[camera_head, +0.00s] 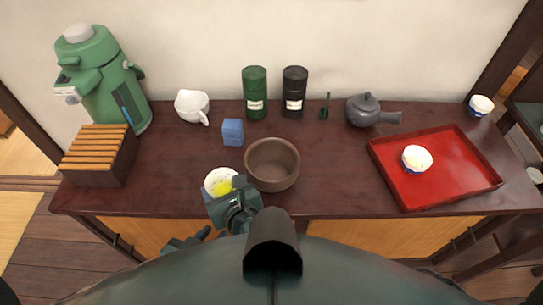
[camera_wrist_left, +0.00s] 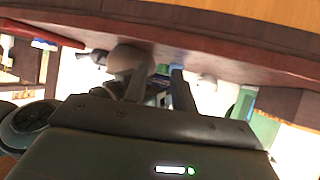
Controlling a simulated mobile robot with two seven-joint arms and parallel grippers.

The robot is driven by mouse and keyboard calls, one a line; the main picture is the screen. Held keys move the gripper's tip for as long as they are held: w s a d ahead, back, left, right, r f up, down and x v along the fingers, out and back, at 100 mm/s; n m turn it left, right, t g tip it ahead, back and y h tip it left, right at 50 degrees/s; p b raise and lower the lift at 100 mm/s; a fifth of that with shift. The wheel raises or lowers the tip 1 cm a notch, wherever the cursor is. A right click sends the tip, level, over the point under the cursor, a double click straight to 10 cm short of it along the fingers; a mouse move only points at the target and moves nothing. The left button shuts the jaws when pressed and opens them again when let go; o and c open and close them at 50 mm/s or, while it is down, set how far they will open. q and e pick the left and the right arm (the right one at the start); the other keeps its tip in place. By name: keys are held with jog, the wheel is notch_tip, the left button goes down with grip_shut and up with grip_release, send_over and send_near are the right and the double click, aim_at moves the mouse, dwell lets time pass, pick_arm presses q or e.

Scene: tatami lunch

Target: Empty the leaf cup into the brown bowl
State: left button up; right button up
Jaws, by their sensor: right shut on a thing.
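The leaf cup (camera_head: 220,181) is a small white cup with yellow-green contents visible inside. It is just left of the brown bowl (camera_head: 272,164), near the table's front edge. My right gripper (camera_head: 232,190) is shut on the cup's near right side. I cannot tell whether the cup touches the table. The bowl is round and looks empty from above. My left gripper (camera_head: 198,236) is lower, in front of the table edge. In the left wrist view its two fingers (camera_wrist_left: 158,85) stand apart with nothing held between them.
A blue box (camera_head: 232,132) and a white spouted pitcher (camera_head: 193,106) stand behind. Green and black canisters (camera_head: 255,92) and a grey teapot (camera_head: 364,110) line the back. A red tray (camera_head: 455,175) with a cup lies right. A slatted wooden box (camera_head: 98,155) stands left.

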aim_at(228, 172)
jog(key=shift+w+d+r+p, duration=0.1)
jog(key=shift+r+p, duration=0.4)
jog(key=shift+r, duration=0.2)
jog(key=r+p, duration=0.1)
jog(key=r, duration=0.1)
jog(key=r+m+p, duration=0.1)
jog(key=shift+w+d+r+y+p, duration=0.25)
jog(key=shift+d+r+y+p, duration=0.05)
jog(key=shift+d+r+p, duration=0.05)
jog(key=shift+w+d+r+m+g+b, duration=0.1)
jog(key=shift+w+d+m+g+b, duration=0.15)
jog(key=shift+d+m+g, duration=0.2)
jog(key=shift+w+d+r+m+y, duration=0.25)
jog(key=shift+d+r+m+y, duration=0.1)
jog(key=shift+m+y, duration=0.15)
pick_arm(q)
jog(key=shift+a+r+b, duration=0.1)
jog(key=shift+r+b, duration=0.2)
jog(key=shift+b, duration=0.7)
pick_arm(e)
jog(key=shift+w+d+r+m+g+y, duration=0.65)
jog(key=shift+w+d+r+m+y, duration=0.2)
jog(key=shift+d+m, duration=0.3)
pick_arm(q)
jog(key=shift+f, duration=0.15)
pick_arm(e)
jog(key=shift+r+m, duration=0.15)
jog(key=shift+m, duration=0.15)
